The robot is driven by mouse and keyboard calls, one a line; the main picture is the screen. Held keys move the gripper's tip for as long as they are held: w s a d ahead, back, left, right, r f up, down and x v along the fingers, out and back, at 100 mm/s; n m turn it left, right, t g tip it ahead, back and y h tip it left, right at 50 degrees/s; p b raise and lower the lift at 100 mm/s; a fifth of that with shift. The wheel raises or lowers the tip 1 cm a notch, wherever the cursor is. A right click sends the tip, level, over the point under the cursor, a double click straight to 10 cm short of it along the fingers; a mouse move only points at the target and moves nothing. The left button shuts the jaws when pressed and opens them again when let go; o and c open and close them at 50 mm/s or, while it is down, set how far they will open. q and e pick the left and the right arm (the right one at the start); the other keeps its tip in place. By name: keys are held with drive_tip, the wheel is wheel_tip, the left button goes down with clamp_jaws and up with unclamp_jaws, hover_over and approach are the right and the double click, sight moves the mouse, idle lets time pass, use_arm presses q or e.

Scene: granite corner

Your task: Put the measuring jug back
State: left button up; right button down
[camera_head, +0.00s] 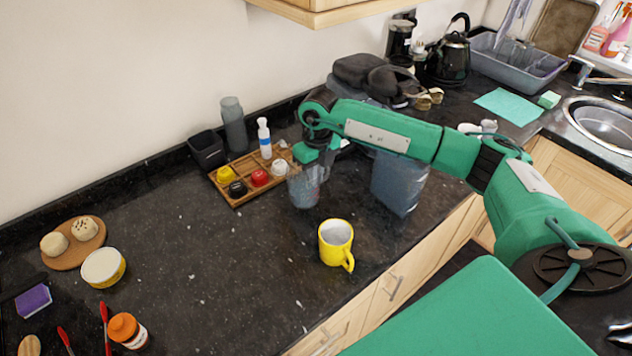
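A small clear grey vessel (304,190), which looks like the measuring jug, is beside the front right end of a wooden compartment tray (238,199). My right gripper (312,163) is at its rim, pointing down from above. The fingers are small and partly hidden against the jug, so I cannot tell whether they are closed on it. I cannot tell whether the jug touches the counter. The tray holds yellow, black, red and white round items and a white bottle with a blue label (264,138). My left gripper is not in view.
A yellow mug (336,243) stands just in front of the jug. A larger translucent bluish container (398,184) stands to the right, beneath my forearm. The counter's left middle (200,270) is clear.

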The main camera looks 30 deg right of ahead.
wheel_tip(320, 180, down, 4)
drive_tip(key=shift+r+p, duration=0.25)
drive_tip(key=shift+p, duration=0.35)
drive_tip(key=shift+f, duration=0.25)
drive_tip(key=shift+f, duration=0.1)
drive_tip(key=shift+f+b, duration=0.15)
drive_tip(key=shift+b, duration=0.15)
drive_tip(key=c, duration=1.6)
unclamp_jaws()
drive_tip(key=shift+o, duration=0.2)
